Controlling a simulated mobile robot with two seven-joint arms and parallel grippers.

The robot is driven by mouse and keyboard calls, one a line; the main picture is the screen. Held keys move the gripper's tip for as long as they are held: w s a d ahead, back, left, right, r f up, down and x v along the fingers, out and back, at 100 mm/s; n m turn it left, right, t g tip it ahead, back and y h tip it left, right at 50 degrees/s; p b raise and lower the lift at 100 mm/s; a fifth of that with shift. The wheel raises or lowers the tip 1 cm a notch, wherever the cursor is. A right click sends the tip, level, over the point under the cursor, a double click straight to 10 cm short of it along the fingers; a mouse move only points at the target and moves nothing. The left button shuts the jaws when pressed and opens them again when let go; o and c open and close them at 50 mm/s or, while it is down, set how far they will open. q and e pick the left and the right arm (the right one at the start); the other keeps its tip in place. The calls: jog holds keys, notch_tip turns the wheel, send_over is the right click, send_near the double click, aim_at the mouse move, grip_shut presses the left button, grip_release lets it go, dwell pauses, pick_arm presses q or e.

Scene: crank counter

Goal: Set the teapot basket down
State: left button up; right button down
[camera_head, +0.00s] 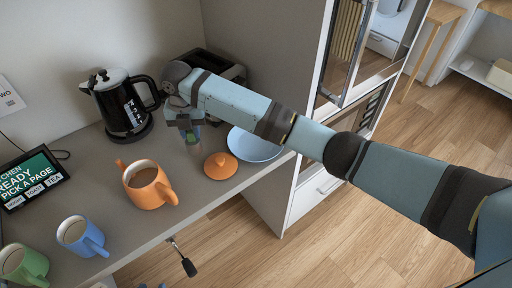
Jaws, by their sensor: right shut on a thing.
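My right gripper (189,130) is at the back of the counter, to the right of the black kettle, pointing down. The orange teapot (148,187) stands open, with brown liquid inside, in front and to the left of the gripper. Its orange lid (220,166) lies on the counter to the right. My left gripper is not in view.
A black kettle (122,108) stands left of the gripper, a dark toaster (222,68) behind it. A light-blue dish (254,146) lies right. Blue (82,236) and green (24,264) mugs and a screen (32,178) are at left. A crank (184,262) sticks out below the counter's edge.

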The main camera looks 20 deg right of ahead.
jog(key=shift+d+f, duration=0.15)
jog(key=shift+f, duration=0.15)
jog(key=w+d+p, duration=0.1)
jog(key=w+d, duration=0.1)
jog(key=d, duration=0.8)
jog(key=w+d+p, duration=0.1)
jog(key=w+d, duration=0.1)
jog(key=d, duration=0.7)
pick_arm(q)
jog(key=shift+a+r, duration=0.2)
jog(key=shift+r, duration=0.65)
pick_arm(e)
jog(key=shift+n, duration=0.3)
jog(key=shift+d+f, duration=0.15)
jog(key=shift+f, duration=3.3)
jog(key=shift+f, duration=0.2)
jog(key=c, duration=1)
grip_release()
jog(key=shift+r, duration=0.15)
